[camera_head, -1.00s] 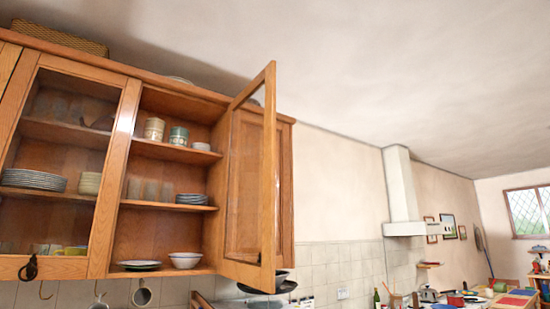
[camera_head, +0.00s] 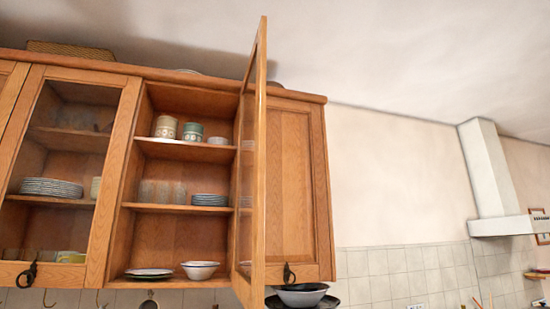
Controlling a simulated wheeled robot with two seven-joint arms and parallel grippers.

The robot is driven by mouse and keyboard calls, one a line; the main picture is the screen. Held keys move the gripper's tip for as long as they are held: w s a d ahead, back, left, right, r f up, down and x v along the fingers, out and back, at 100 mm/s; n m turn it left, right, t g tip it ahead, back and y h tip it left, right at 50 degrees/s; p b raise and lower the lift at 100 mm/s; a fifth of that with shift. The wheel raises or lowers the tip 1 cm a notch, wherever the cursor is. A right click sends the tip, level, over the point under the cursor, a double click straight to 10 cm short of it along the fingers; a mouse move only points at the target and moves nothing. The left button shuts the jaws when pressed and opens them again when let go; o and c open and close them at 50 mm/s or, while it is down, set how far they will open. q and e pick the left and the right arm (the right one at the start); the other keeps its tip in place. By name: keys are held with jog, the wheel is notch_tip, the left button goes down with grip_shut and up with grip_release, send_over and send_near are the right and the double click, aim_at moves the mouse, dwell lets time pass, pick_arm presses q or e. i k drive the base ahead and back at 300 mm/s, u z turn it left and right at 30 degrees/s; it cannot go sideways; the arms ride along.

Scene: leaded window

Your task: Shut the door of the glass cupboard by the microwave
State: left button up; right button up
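The glass cupboard (camera_head: 180,97) is a wooden wall cupboard with its middle section standing open. Its glazed, wood-framed door (camera_head: 259,170) is hinged on the right side of the opening and swung outward, seen nearly edge-on. Inside are cups (camera_head: 166,127), a stack of small plates (camera_head: 209,200), glasses and bowls (camera_head: 200,270). Neither of my grippers shows in this view. The microwave is not in view.
A shut glazed door (camera_head: 66,170) with a dark ring pull (camera_head: 27,275) is to the left. A shut solid wooden door (camera_head: 291,180) is to the right, above bowls (camera_head: 302,294). A white cooker hood (camera_head: 490,180) stands at far right.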

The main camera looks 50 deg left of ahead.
aim_at(250, 291)
jog(key=u, duration=0.3)
jog(key=i, duration=1.15)
jog(key=u, duration=1.6)
jog(key=i, duration=0.9)
jog(key=u, duration=0.9)
